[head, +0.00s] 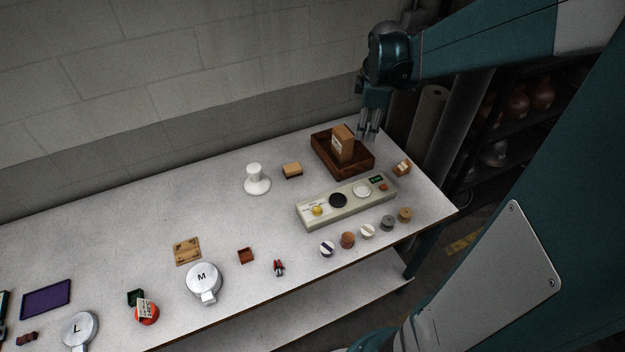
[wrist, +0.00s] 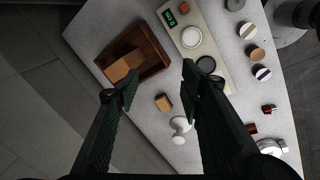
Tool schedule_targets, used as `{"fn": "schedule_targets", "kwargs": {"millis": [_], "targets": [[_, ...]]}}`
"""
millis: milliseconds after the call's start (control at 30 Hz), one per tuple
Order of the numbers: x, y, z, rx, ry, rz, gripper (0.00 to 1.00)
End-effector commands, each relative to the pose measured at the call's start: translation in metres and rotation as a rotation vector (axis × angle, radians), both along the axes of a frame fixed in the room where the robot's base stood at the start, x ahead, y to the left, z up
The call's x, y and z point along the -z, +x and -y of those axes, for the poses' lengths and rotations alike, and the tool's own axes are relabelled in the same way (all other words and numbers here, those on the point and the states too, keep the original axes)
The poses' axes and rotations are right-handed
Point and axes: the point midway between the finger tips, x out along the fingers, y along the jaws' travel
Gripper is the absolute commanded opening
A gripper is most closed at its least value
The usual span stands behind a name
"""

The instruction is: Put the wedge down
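My gripper (head: 368,132) is above the back right of the table, near the far right corner of the dark wooden tray (head: 362,172). In the wrist view its two fingers (wrist: 153,90) are wide apart with nothing between them. A tall brown block (head: 342,143) stands in the tray, and it also shows in the wrist view (wrist: 124,66). A small tan block with a dark underside (head: 292,169) sits on the table left of the tray. A small labelled block (head: 402,168) lies right of the tray. I cannot tell surely which piece is the wedge.
A control panel (head: 338,213) lies in front of the tray, with several round pieces (head: 368,231) before it. A white stand (head: 256,180) is left of the tan block.

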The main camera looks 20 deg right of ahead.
Motion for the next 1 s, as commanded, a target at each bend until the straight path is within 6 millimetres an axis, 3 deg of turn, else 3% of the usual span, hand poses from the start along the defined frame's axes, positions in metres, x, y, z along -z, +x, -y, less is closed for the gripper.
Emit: {"fn": "schedule_targets", "kwargs": {"millis": [100,500,1000], "targets": [[-0.013,-0.009,-0.026,0.059,0.011,0.034,0.39],[-0.043,-0.044,-0.102,0.271,0.076,0.151,0.39],[-0.061,-0.099,-0.182,0.526,0.21,0.286,0.39]]}}
